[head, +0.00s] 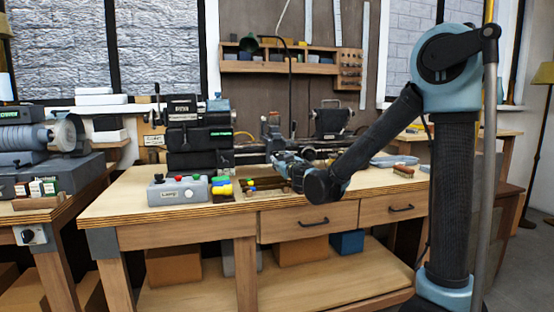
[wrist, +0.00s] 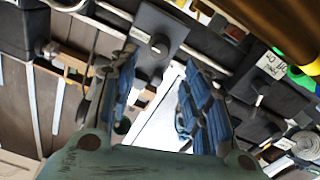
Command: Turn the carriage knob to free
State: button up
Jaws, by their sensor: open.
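My gripper (head: 287,164) is at the lathe (head: 200,135) on the workbench, in the head view. In the wrist view its blue ridged fingers (wrist: 160,88) are open and apart, with nothing between them. Just beyond the fingertips is a dark square plate with a small round knob (wrist: 158,44). This may be the carriage knob, but I cannot read its label or its setting. A second dark box with a white label, seemingly "Feed Off On" (wrist: 270,65), is to the right and has a small light-tipped lever. In the head view the knob is too small or hidden by my arm.
A grey control box (head: 178,190) with buttons stands at the bench's front left. Yellow and other coloured parts (head: 222,186) lie beside it. A brush (head: 403,171) lies at the right. A wide gold-brown bar (wrist: 260,25) crosses the wrist view's upper right, close to the camera.

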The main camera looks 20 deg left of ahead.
aim_at(276, 155)
jog(key=x, duration=0.8)
jog(key=shift+w+a, duration=0.15)
jog(key=shift+c, duration=0.5)
grip_shut()
